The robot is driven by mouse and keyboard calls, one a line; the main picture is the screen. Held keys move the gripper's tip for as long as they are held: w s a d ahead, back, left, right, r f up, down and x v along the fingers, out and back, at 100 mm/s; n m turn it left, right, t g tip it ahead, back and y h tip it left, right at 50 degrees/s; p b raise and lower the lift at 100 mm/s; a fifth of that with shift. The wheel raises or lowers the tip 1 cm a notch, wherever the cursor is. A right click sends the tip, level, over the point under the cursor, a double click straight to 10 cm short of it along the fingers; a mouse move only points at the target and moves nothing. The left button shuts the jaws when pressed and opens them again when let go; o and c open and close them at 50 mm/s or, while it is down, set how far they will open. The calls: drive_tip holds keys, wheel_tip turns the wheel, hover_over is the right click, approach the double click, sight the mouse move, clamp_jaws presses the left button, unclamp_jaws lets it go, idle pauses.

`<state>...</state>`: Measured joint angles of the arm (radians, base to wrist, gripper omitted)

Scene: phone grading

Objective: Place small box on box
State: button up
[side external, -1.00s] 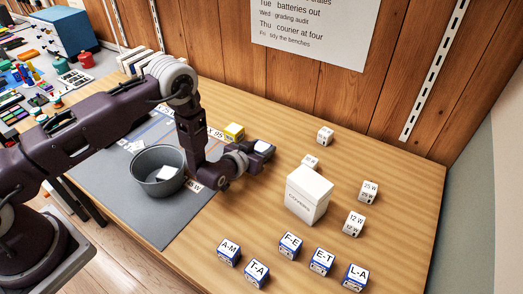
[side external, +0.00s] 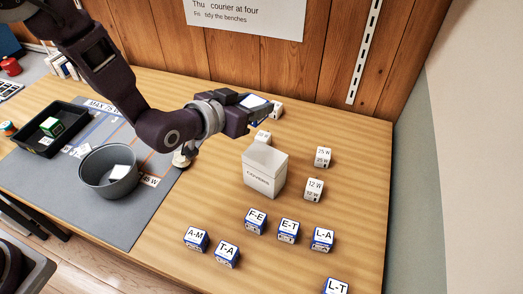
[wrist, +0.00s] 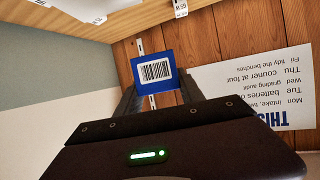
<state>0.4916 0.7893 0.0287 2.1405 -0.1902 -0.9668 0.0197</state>
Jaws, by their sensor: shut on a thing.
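My gripper (side external: 258,106) is shut on a small blue-and-white box (side external: 254,101). In the wrist view the small box (wrist: 154,70) shows a blue face with a white barcode label between the finger ends. A larger white box (side external: 263,178) with dark lettering on its front stands upright on the wooden bench. In the side view the gripper and the held box appear above and behind the white box, apart from it. The gripper partly hides the held box there.
Small white cubes marked in watts (side external: 314,189) stand right of and behind the white box. Several blue-and-white lettered cubes (side external: 288,230) stand in front. A grey bowl (side external: 108,184) and a black tray (side external: 22,143) are on the grey mat at left. The right bench edge is clear.

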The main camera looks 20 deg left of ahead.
sight(265, 155)
drive_tip(key=s+d+r+m+h, duration=0.1)
drive_tip(key=s+d+r, duration=0.1)
drive_tip(key=s+d, duration=0.15)
drive_tip(key=f, duration=0.9)
drive_tip(key=shift+w+d+f, duration=0.1)
drive_tip(key=shift+d+f, duration=0.1)
drive_tip(key=shift+d, duration=0.05)
drive_tip(key=o, duration=1.4)
drive_tip(key=shift+f, duration=0.1)
